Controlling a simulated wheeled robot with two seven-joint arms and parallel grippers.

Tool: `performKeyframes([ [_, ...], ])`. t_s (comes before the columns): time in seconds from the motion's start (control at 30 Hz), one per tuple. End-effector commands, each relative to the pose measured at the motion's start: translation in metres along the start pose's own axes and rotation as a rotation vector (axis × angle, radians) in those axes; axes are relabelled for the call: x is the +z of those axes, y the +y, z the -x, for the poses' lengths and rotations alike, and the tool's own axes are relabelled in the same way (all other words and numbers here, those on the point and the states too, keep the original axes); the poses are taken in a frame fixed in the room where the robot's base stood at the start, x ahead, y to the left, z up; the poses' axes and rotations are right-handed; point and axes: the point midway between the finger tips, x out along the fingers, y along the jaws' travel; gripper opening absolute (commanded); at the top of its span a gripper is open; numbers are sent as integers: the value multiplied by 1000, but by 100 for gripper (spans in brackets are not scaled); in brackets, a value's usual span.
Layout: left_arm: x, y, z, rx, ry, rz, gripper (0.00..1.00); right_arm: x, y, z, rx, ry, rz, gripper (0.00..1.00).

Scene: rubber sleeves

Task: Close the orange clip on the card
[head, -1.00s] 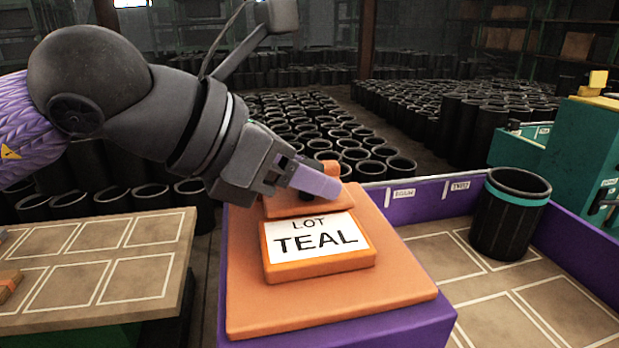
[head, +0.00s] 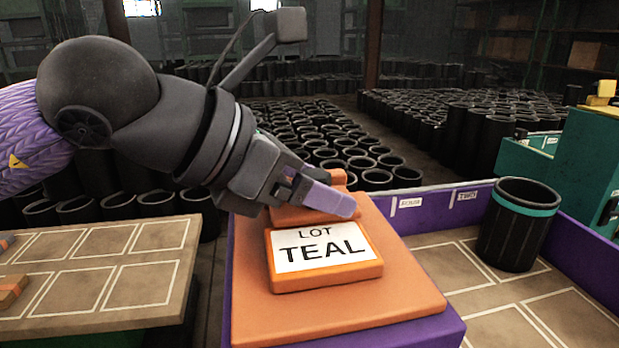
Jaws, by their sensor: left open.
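The white card (head: 318,249) reads "LOT TEAL" and lies face up in an orange holder (head: 328,277) on a sloping orange board (head: 398,292). The orange clip (head: 341,179) is behind the card's far edge; part of it shows beyond my gripper and the rest is hidden. My left gripper (head: 330,199) reaches in from the left, open, with its purple fingers over the clip area just behind the card. I cannot tell whether the fingers touch the clip. My right gripper is not in view.
A black sleeve with a teal band (head: 518,226) stands in a purple-walled tray (head: 440,206) at the right. A marked-out wooden table (head: 100,270) is at the left. Many black sleeves (head: 430,115) fill the floor behind.

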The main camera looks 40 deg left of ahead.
Motion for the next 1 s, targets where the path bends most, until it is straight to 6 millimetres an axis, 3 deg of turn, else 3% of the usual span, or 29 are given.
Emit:
performKeyframes([
  [0.27, 1, -1, 26, -4, -10, -2, 75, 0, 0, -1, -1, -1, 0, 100],
  [0.5, 1, 0, 84, -1, -5, -1, 75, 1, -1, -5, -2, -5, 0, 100],
  [0.6, 1, 0, 95, -1, -2, 0, 75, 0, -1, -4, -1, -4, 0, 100],
  [1.0, 0, 0, 99, 0, 0, 0, 75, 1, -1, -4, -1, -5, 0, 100],
])
